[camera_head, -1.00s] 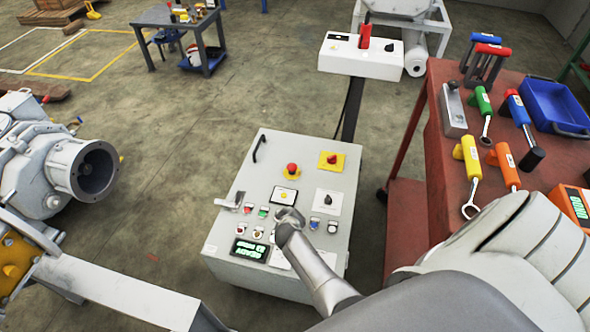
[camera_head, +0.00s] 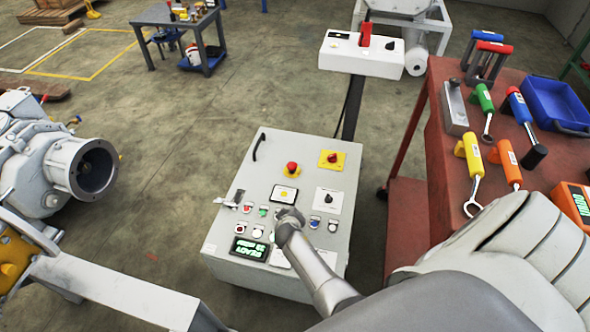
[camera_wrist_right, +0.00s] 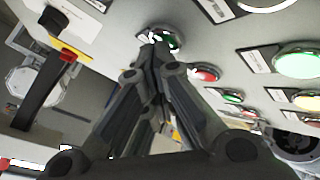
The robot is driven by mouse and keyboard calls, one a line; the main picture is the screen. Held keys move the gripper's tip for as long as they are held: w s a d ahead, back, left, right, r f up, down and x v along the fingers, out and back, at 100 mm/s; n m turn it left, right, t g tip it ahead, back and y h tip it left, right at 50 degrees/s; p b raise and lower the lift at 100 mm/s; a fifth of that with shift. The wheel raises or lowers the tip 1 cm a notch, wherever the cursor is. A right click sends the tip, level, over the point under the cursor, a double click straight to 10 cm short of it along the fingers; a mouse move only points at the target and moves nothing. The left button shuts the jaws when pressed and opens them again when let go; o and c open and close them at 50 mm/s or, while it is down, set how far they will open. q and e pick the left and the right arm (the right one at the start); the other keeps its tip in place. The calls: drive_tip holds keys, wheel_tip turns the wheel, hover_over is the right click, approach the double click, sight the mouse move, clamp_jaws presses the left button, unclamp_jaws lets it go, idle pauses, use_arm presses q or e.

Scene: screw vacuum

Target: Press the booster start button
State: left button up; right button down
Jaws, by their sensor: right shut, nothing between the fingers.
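The grey control cabinet (camera_head: 225,235) has a sloping top panel with several small round buttons, among them a green button (camera_head: 263,211). The button labels are too small to read, so I cannot tell which one is the booster start. My right gripper (camera_head: 286,214) is over the middle of the panel, shut and empty, and hides part of the button rows. In the right wrist view its closed fingertips (camera_wrist_right: 157,48) are at a green button (camera_wrist_right: 170,40); I cannot tell whether they touch it. A red button (camera_wrist_right: 207,73) is close beside. My left gripper is out of view.
A red emergency button (camera_head: 291,168) and a black knob (camera_head: 328,199) stand up from the panel. A lit display (camera_head: 250,249) is near its front edge. A red tool table (camera_head: 440,185) stands right, and a grey pump (camera_head: 75,165) stands left.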

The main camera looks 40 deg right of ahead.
drive_tip(key=shift+r+p, duration=0.75)
drive_tip(key=shift+r, duration=0.1)
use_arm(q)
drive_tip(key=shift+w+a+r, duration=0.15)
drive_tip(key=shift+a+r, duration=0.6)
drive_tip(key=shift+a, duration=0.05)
use_arm(e)
wheel_tip(320, 180, up, 4)
drive_tip(key=p, duration=0.3)
drive_tip(key=shift+f, duration=0.25)
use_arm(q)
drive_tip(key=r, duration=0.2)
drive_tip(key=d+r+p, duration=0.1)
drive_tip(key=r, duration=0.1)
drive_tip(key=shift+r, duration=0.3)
use_arm(e)
drive_tip(key=shift+r, duration=0.75)
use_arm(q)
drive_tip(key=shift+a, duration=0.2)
